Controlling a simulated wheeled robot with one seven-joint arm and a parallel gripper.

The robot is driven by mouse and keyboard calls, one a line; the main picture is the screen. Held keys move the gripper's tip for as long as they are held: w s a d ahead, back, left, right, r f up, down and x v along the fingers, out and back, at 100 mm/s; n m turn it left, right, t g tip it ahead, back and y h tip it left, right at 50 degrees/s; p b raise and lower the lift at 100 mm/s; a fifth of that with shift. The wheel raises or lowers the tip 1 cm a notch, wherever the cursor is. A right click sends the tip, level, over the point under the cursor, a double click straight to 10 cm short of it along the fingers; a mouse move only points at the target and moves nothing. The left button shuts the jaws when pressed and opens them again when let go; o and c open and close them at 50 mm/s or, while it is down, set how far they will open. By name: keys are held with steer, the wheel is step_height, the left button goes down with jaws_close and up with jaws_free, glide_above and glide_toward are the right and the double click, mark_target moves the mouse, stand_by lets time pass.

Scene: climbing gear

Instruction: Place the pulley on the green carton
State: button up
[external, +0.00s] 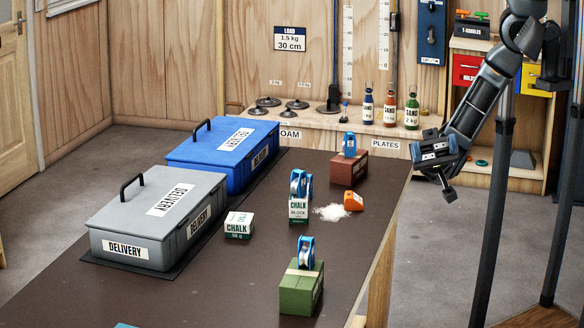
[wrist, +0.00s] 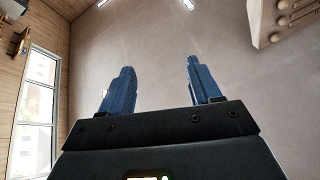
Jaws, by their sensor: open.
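A blue pulley (external: 305,252) stands upright on top of the green carton (external: 301,290), near the table's right edge. A second blue pulley (external: 298,184) sits on a white and green chalk block (external: 298,210) further back. A third blue pulley-like item (external: 349,145) sits on a brown box (external: 349,170) at the far end. My gripper (external: 438,170) hangs to the right of the table, apart from all of these. In the wrist view its two blue fingers (wrist: 162,88) are spread with nothing between them.
A grey delivery case (external: 145,245) and a blue delivery case (external: 205,165) stand at the table's left. A chalk carton (external: 238,225), white powder (external: 331,213) and an orange item (external: 353,201) lie mid-table. The front left tabletop (external: 200,300) is mostly clear.

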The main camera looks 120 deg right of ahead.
steer(key=s+d+f+m+t+h, duration=0.3)
steer(key=s+d+f+m+h, duration=0.5)
steer(key=s, duration=0.3)
steer(key=s+d+f+m+t+h, duration=0.2)
steer(key=s+d+f+m+h, duration=0.4)
steer(key=s+h, duration=0.4)
steer(key=s+d+f+n+g, duration=0.2)
steer(key=s+d, duration=0.4)
steer(key=s, duration=0.3)
steer(key=s+d+f+n+g, duration=0.3)
steer(key=s+d+n, duration=0.2)
steer(key=s+d, duration=0.2)
steer(key=s, duration=0.2)
steer(key=shift+s+d+f, duration=0.3)
steer(key=shift+s, duration=0.05)
